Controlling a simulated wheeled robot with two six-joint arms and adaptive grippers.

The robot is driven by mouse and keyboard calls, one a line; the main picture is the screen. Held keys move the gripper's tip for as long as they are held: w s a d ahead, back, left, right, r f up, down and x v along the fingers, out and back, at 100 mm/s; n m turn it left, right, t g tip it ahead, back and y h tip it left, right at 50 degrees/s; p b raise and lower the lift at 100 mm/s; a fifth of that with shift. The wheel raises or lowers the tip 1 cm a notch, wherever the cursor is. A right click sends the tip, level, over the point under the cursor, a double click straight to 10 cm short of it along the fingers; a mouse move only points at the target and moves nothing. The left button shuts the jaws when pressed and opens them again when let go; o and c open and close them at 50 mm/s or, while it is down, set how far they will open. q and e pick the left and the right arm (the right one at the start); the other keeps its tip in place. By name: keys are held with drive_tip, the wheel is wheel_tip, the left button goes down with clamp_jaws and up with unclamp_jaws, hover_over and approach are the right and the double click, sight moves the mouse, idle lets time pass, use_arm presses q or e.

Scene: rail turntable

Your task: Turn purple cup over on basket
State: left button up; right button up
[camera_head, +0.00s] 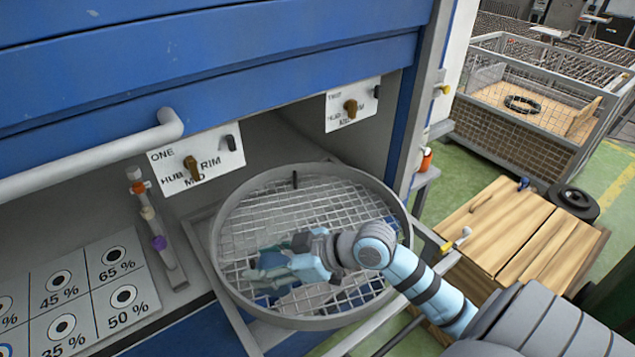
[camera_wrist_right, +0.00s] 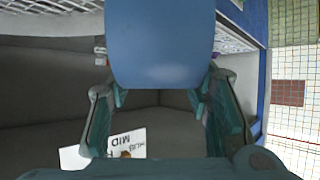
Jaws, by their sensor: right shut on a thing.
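The round basket (camera_head: 226,262) has a grey rim and a wire-mesh floor, and stands at the middle of the head view. My right gripper (camera_head: 262,274) reaches in from the right and is low over the mesh. In the right wrist view it is shut on a smooth blue, cup-like thing (camera_wrist_right: 160,45) between its fingers. I cannot tell if this is the purple cup; in the head view it does not show clearly. A small purple piece (camera_head: 159,243) sits on a narrow rail left of the basket. My left gripper is not in view.
A blue cabinet (camera_head: 210,60) with a white bar handle overhangs the basket. A percent-marked board (camera_head: 90,290) lies at lower left. A wooden-topped box (camera_head: 510,225) stands at right, with a mesh crate (camera_head: 515,130) behind it.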

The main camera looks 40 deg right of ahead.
use_arm(q)
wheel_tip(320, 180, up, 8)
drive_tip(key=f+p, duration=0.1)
drive_tip(key=p, duration=0.4)
use_arm(e)
drive_tip(key=w+d+r+m+g+h, duration=0.1)
drive_tip(key=w+d+r+m+h, duration=0.1)
drive_tip(key=d, duration=0.5)
drive_tip(key=w+d+r+m+h, duration=0.2)
drive_tip(key=d+h, duration=0.1)
drive_tip(key=d, duration=0.4)
drive_tip(key=f+b, duration=1)
drive_tip(key=shift+s+f, duration=0.25)
drive_tip(key=shift+f, duration=0.15)
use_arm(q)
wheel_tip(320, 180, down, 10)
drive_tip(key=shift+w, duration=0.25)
use_arm(e)
drive_tip(key=shift+f, duration=0.15)
use_arm(q)
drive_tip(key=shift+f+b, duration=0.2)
drive_tip(key=shift+b, duration=0.15)
use_arm(e)
drive_tip(key=shift+f, duration=0.4)
drive_tip(key=o, duration=1.5)
drive_tip(key=shift+c, duration=0.2)
